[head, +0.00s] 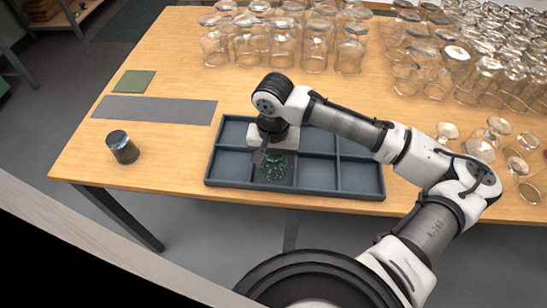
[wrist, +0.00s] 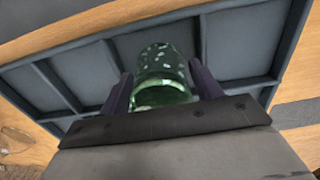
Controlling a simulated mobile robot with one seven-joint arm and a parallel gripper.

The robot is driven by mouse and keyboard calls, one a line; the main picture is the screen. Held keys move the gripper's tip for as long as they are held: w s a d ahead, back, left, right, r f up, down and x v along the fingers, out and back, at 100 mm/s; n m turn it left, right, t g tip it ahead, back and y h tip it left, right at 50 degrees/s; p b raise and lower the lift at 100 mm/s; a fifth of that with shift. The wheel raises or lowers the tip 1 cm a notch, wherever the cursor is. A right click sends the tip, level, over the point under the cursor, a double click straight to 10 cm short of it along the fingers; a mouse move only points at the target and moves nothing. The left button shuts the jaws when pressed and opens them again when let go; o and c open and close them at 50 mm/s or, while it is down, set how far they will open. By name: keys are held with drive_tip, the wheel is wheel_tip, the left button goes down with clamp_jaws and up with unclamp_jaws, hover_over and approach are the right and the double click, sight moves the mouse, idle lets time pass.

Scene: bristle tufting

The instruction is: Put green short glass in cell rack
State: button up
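The green short glass (head: 275,168) is speckled and see-through. It is at the front row of the dark grey cell rack (head: 360,196), around the second cell from the left. I cannot tell whether it touches the cell floor. My gripper (head: 263,157) points down at it from above and partly hides it. The other visible cells look empty.
A dark tumbler (head: 123,147) stands left of the rack. A grey strip (head: 155,110) and a green square mat (head: 134,82) lie on the wooden table (head: 180,170). Many clear glasses (head: 282,45) crowd the back and right. Bare table lies left of the rack.

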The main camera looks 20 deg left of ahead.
drive_tip(key=shift+o, duration=0.7)
wheel_tip(320, 180, up, 12)
drive_tip(key=shift+r, duration=0.25)
